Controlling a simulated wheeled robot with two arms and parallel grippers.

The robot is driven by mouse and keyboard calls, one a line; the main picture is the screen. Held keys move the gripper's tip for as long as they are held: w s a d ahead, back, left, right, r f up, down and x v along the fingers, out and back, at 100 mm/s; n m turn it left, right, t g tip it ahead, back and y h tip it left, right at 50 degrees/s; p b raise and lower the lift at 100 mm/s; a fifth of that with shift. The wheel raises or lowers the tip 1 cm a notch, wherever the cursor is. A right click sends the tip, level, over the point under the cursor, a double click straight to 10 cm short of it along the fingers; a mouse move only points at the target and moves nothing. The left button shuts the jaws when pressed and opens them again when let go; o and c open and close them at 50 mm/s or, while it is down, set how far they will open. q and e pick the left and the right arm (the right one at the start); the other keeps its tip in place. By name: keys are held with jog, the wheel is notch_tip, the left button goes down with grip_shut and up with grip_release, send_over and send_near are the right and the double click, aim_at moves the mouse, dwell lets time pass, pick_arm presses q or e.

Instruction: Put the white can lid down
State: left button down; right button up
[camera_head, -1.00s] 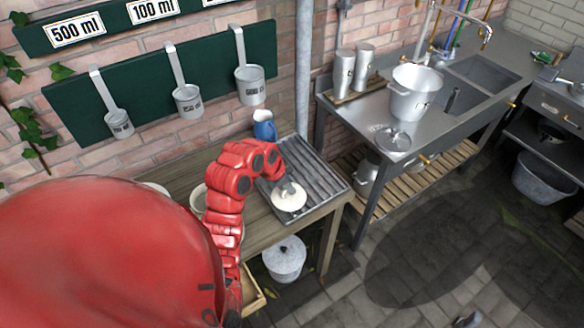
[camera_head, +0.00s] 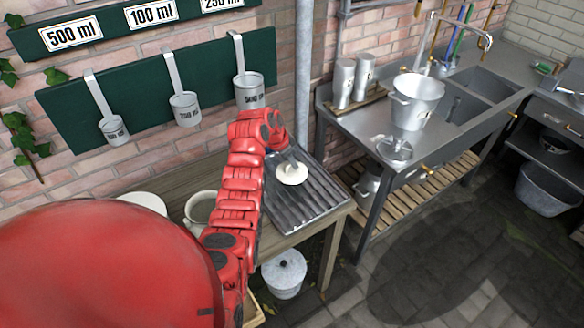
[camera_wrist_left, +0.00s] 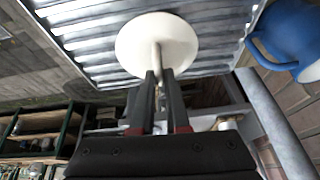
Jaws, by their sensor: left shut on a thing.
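The white can lid (camera_head: 291,173) is a pale round disc over the ribbed metal drainer (camera_head: 310,205) on the wooden table. In the left wrist view the lid (camera_wrist_left: 157,45) shows its round face with a thin stem-like handle. My left gripper (camera_head: 284,152) is at the lid, and in the left wrist view its two dark fingers (camera_wrist_left: 160,78) are shut on that handle. I cannot tell whether the lid touches the ribs. My right gripper is not in view.
A blue jug (camera_wrist_left: 290,38) stands beside the drainer in the left wrist view. A cream pot (camera_head: 199,208) is on the table to the left. The metal sink counter (camera_head: 352,118) is at right.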

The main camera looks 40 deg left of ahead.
aim_at(292, 169)
pick_arm(q)
jog(key=shift+w+r, duration=0.1)
notch_tip(292, 169, down, 3)
jog(key=shift+f+p, duration=0.1)
jog(key=shift+p, duration=1.05)
jog(key=shift+f, duration=0.25)
jog(key=shift+f, duration=0.1)
jog(key=c, duration=0.9)
grip_release()
